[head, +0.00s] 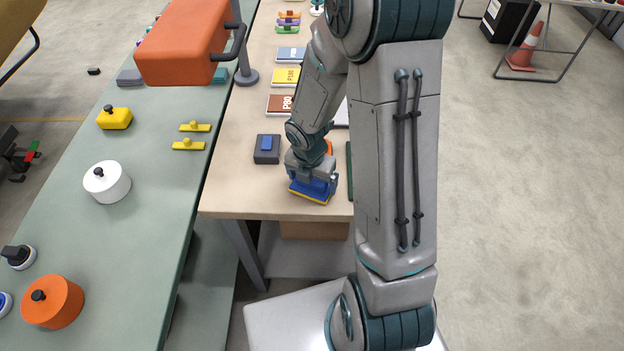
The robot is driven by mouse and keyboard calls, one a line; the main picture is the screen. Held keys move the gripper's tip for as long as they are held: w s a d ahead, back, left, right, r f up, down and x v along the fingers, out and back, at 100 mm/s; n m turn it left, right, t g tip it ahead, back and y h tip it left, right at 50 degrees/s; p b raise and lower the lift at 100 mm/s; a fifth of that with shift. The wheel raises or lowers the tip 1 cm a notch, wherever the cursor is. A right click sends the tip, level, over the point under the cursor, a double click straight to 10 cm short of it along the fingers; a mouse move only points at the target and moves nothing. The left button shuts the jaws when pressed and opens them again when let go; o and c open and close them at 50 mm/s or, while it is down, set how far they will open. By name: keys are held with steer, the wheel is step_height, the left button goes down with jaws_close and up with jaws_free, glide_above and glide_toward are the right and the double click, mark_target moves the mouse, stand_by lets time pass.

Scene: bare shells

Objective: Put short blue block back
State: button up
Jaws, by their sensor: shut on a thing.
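My gripper (313,174) is shut on a blue block (317,188) with a yellow layer along its lower edge. It holds the block over the near end of the tan bench (235,195); whether the block touches the top I cannot tell. A dark grey piece (260,158) with a small blue part (266,143) on top lies on the bench to the left of my gripper. My arm hides part of the bench to the right of the held block.
Brown, yellow and blue labelled packs (286,77) lie in a row farther back. A grey post (246,74) stands by the left edge. The green bench (150,200) on the left carries yellow, white and orange knobbed pieces. An orange box-shaped part (180,45) hangs over it.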

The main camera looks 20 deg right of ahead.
steer(key=shift+f, duration=0.15)
steer(key=o, duration=0.6)
steer(key=r, duration=0.3)
steer(key=r+p, duration=0.1)
steer(key=r, duration=0.3)
steer(key=s+r+p, duration=0.1)
steer(key=r, duration=0.3)
steer(key=shift+a, duration=0.4)
steer(key=s+r+m+t, duration=0.1)
steer(key=s+r+m, duration=0.5)
steer(key=m, duration=0.8)
steer(key=s+r+m+t+y, duration=0.1)
steer(key=s+r+m, duration=0.6)
steer(key=r+m, duration=0.3)
steer(key=m, duration=0.3)
steer(key=shift+s+d+r+m+t, duration=0.15)
steer(key=shift+s+d+m+t, duration=0.05)
steer(key=shift+d+m+t, duration=0.2)
